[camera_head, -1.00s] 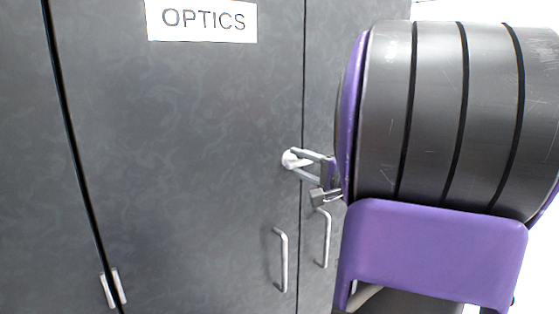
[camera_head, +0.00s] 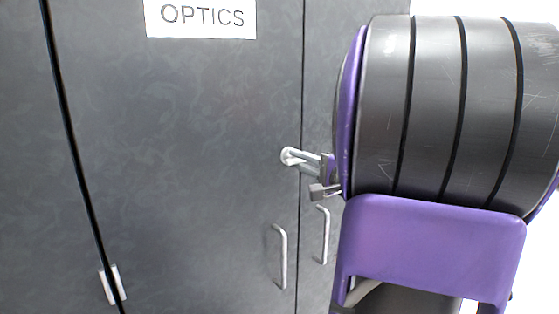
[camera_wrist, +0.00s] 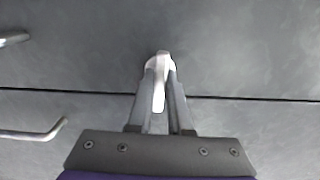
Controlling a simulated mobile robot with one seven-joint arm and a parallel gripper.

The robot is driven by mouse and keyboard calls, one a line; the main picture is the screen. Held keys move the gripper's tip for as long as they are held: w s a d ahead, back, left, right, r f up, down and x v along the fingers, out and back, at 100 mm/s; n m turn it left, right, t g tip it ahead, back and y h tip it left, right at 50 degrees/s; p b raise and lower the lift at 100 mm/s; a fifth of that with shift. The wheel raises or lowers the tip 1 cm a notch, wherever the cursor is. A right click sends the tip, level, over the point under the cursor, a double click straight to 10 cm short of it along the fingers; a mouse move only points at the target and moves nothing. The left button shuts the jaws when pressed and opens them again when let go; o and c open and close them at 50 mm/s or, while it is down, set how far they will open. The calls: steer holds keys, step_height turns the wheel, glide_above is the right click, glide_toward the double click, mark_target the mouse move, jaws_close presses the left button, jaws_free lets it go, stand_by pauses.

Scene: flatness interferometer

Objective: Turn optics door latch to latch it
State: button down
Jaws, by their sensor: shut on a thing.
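The optics door (camera_head: 180,130) is a dark grey panel with a white "OPTICS" label (camera_head: 202,17) at its top. A small white latch (camera_head: 287,155) sits on it near its right edge, by the seam. In the wrist view the latch (camera_wrist: 159,98) has a rounded end on the optics door, and its lever lies across the door seam. My gripper (camera_head: 297,157) is shut on the latch. In the wrist view its two fingers (camera_wrist: 160,74) lie on either side of the lever. My arm hides part of the right-hand door.
A vertical bar handle (camera_head: 283,258) is on the optics door below the latch. A second handle (camera_head: 325,236) is on the neighbouring door (camera_head: 322,100). Another metal fitting (camera_head: 112,285) is at the lower left seam. The door face left of the latch is clear.

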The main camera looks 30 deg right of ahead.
steer(key=m, duration=0.4)
steer(key=m+p, duration=0.1)
steer(key=m, duration=0.4)
steer(key=shift+r, duration=0.1)
steer(key=m+p, duration=0.2)
steer(key=m, duration=0.2)
steer(key=shift+m+p, duration=0.8)
steer(key=shift+m, duration=1.1)
steer(key=c, duration=0.9)
jaws_free()
steer(key=shift+o, duration=0.2)
steer(key=shift+s, duration=0.1)
